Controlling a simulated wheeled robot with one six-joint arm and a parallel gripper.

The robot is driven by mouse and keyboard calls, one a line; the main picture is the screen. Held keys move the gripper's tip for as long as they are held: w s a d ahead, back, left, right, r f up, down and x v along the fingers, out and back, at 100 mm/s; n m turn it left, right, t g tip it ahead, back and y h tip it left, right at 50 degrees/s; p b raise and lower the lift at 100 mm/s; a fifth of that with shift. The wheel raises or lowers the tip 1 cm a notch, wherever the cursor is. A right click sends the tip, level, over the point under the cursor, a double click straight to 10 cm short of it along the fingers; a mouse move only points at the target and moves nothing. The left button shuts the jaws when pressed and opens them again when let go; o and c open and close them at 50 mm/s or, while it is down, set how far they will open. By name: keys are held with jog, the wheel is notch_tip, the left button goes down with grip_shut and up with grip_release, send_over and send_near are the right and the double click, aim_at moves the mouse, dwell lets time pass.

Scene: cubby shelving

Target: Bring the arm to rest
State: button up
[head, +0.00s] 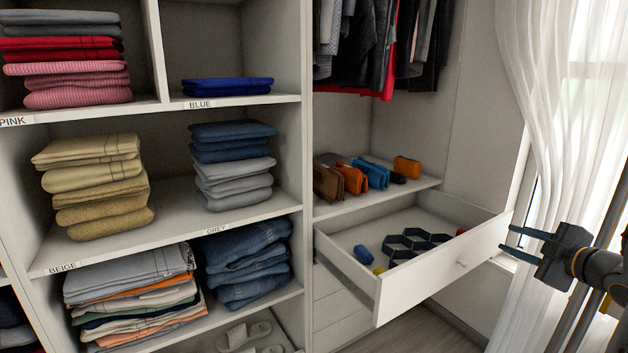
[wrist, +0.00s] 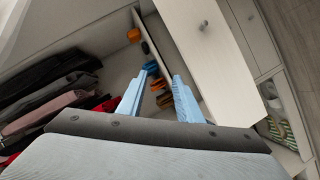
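My gripper (head: 514,241) is at the right of the head view, just right of the open drawer's front. Its two fingers are spread apart with nothing between them. In the wrist view, its light blue fingers (wrist: 154,98) are also apart and empty. My arm reaches in from the right edge of the head view.
The white drawer (head: 420,275) is pulled out and holds a dark hexagonal divider (head: 412,240) and small rolled items. Several bags (head: 370,174) stand on the shelf above. Folded clothes (head: 95,185) fill the cubbies at left. A white curtain (head: 565,120) hangs behind my arm.

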jog(key=w+a+f+m+g+h+b, duration=0.25)
jog(key=w+a, duration=0.35)
jog(key=a, duration=0.4)
jog(key=s+a+f+m+g+b, duration=0.1)
jog(key=s+a+m+g+b, duration=0.2)
jog(key=a, duration=0.5)
jog(key=s+a+f+m+g, duration=0.1)
jog(key=s+a+f+g, duration=0.1)
jog(key=s+a, duration=0.45)
jog(key=s+a+f+m+g+b, duration=0.1)
jog(key=s+a+m+g+b, duration=0.15)
jog(key=a, duration=0.65)
jog(key=s+a+g+y, duration=0.1)
jog(key=s+a+g, duration=0.2)
jog(key=s+a, duration=0.35)
jog(key=s+a+g+y, duration=0.15)
jog(key=s+a, duration=0.25)
jog(key=s, duration=0.6)
jog(key=d+r+m+h+p, duration=0.1)
jog(key=d+r+m+p, duration=0.3)
jog(key=d+r+p, duration=0.6)
jog(key=r+p, duration=0.1)
jog(key=p, duration=0.9)
jog(key=shift+d+r+h, duration=0.2)
jog(key=shift+r+h, duration=0.05)
jog(key=shift+h, duration=0.05)
jog(key=shift+w+g, duration=0.15)
jog(key=shift+g, duration=0.1)
